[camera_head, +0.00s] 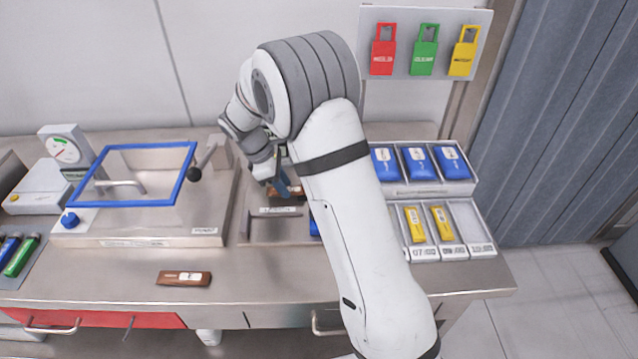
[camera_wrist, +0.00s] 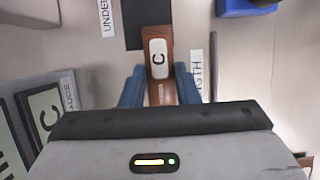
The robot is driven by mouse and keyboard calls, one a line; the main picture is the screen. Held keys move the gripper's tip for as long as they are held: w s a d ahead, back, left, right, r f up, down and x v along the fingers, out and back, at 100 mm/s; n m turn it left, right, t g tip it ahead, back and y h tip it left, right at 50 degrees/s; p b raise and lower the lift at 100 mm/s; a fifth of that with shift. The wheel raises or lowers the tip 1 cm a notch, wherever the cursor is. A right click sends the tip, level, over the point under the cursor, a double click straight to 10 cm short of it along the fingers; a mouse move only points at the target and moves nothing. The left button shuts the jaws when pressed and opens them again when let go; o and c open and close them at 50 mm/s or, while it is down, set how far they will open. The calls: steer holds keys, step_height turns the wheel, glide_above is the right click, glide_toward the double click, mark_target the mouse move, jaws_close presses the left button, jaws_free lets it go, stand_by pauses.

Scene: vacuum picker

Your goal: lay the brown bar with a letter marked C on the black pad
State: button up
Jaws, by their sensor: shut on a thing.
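The brown bar with a white label marked C (camera_wrist: 159,58) is between the blue fingers of my gripper (camera_wrist: 158,80) in the wrist view. My gripper is shut on it. The bar's far end overlaps the edge of the black pad (camera_wrist: 133,25) in that view; I cannot tell whether they touch. In the head view the bar (camera_head: 286,197) shows below my gripper (camera_head: 283,186) over the middle of the workbench. My arm hides much of that area, and the pad is not clear there.
Another brown bar (camera_head: 184,279) with a white label lies near the bench's front edge. A blue-framed station (camera_head: 135,174) stands to the left. Trays of blue packs (camera_head: 417,163) and yellow packs (camera_head: 415,225) stand to the right. A blue item (camera_wrist: 247,7) lies near the pad.

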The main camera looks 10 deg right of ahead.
steer(key=d, duration=0.2)
steer(key=s+d, duration=0.1)
steer(key=d, duration=0.2)
steer(key=shift+s+d+p, duration=0.1)
steer(key=shift+d+p, duration=0.15)
steer(key=shift+p, duration=0.1)
steer(key=d, duration=0.3)
steer(key=shift+s+d+r+p, duration=0.1)
steer(key=shift+s+d+p, duration=0.25)
steer(key=shift+p, duration=0.05)
steer(key=shift+f, duration=0.55)
steer(key=shift+w+a+f, duration=0.1)
steer(key=shift+a+f, duration=0.05)
steer(key=shift+a, duration=0.05)
steer(key=shift+f, duration=0.15)
steer(key=o, duration=1)
steer(key=shift+o, duration=0.2)
